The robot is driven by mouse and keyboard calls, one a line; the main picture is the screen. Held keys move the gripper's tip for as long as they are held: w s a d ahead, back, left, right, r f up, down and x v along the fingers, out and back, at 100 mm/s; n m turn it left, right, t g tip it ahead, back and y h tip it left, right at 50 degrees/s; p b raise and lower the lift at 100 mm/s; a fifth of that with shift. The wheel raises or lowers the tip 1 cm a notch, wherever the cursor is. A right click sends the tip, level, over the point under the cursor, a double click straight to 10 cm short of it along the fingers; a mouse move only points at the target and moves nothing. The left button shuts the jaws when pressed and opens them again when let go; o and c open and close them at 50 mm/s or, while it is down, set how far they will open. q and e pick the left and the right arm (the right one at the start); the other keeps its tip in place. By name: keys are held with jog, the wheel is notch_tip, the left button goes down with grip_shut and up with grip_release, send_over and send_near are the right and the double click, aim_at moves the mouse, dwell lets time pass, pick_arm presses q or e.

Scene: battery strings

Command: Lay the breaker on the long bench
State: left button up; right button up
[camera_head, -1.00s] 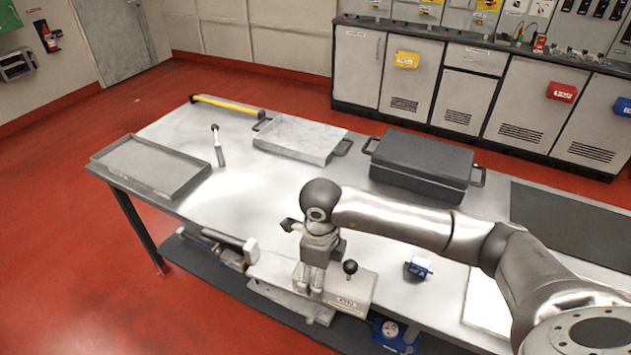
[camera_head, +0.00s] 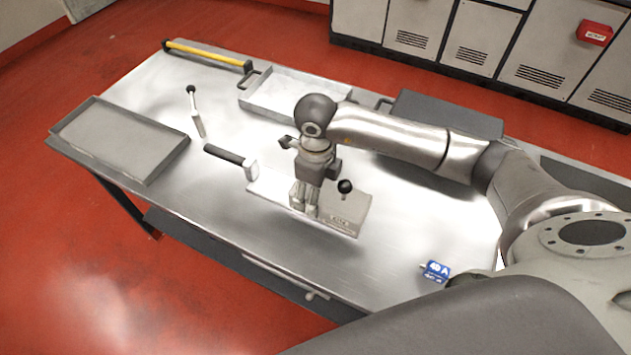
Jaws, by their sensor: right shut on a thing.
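The breaker (camera_head: 346,212) is a pale grey block with a black knob, a label and a long flat part reaching left to a black bar handle (camera_head: 225,154). My right gripper (camera_head: 305,210) points down and is shut on the breaker near its middle. The breaker is over the top of the long bench (camera_head: 240,225), near its front edge. A shadow lies under it, and I cannot tell whether it touches the surface. The gripper's fingers hide part of the breaker. My left gripper is not in view.
A shallow grey tray (camera_head: 70,128) is at the bench's left end, with a lever tool (camera_head: 198,122) beside it. A yellow bar (camera_head: 210,53), a pale tray (camera_head: 275,92) and a dark case (camera_head: 450,112) line the back. A blue 40 A block (camera_head: 436,270) is front right.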

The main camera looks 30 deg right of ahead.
jog(key=shift+f, duration=0.25)
jog(key=shift+f+b, duration=0.25)
jog(key=shift+b, duration=0.05)
jog(key=shift+f+b, duration=0.4)
jog(key=shift+f, duration=0.35)
notch_tip(320, 180, down, 2)
jog(key=shift+f+b, duration=0.1)
jog(key=shift+b, duration=0.55)
jog(key=shift+w+f, duration=0.1)
jog(key=shift+f, duration=0.4)
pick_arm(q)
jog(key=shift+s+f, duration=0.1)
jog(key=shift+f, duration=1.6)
pick_arm(e)
jog(key=shift+f, duration=0.1)
pick_arm(q)
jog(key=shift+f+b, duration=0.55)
jog(key=shift+b, duration=0.25)
pick_arm(e)
jog(key=shift+f, duration=0.55)
jog(key=o, duration=1.8)
